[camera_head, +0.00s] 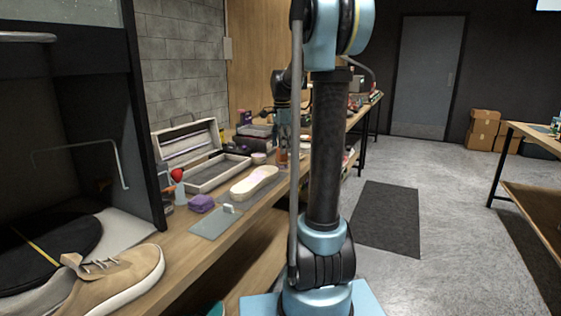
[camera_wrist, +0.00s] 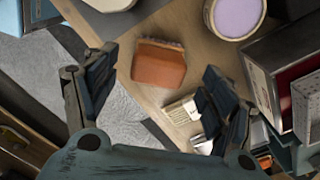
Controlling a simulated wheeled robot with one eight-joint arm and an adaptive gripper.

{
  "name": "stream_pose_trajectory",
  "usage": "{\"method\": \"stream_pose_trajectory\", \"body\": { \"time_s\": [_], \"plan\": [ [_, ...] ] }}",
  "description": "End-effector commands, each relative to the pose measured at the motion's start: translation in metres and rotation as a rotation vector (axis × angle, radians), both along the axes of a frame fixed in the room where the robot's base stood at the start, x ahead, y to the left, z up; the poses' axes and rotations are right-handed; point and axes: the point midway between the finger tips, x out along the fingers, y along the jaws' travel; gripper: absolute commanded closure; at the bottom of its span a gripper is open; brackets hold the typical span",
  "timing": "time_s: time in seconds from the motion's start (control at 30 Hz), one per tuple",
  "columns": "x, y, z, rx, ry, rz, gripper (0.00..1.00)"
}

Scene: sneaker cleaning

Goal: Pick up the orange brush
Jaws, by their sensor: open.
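The orange brush (camera_wrist: 158,66) shows in the wrist view as a small orange block with a dark, rough strip along its upper edge. It rests on the wooden bench and lies between the fingertips as seen in the picture, apart from both. My gripper (camera_wrist: 158,68) is open and empty, with one dark finger on each side. In the head view my gripper (camera_head: 284,128) hangs over the far part of the bench. A small orange patch shows just below it there, but I cannot tell its shape.
A round tub with lilac contents (camera_wrist: 236,14) and a dark box (camera_wrist: 285,70) stand close by at right. A small cream block (camera_wrist: 181,110) lies near the right finger. On the bench are a beige sneaker (camera_head: 112,279), a purple block (camera_head: 201,203), a pale sole (camera_head: 254,182) and an open case (camera_head: 190,145).

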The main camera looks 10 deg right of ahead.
Motion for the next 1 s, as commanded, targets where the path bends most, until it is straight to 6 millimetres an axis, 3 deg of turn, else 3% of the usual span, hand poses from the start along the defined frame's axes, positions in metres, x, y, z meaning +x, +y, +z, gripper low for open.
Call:
{"method": "stream_pose_trajectory", "body": {
  "time_s": [0.27,0.6,0.9,0.93,1.0],
  "plan": [
    [0.0,0.0,-0.017,0.0,0.0,0.0,0.23],
    [0.0,0.0,-0.057,0.0,0.0,0.0,0.23],
    [0.0,0.0,-0.061,0.0,0.0,0.001,0.23],
    [0.0,0.0,-0.061,0.0,0.0,0.001,0.26],
    [0.0,0.0,-0.061,0.0,0.0,0.001,0.41]
  ]
}}
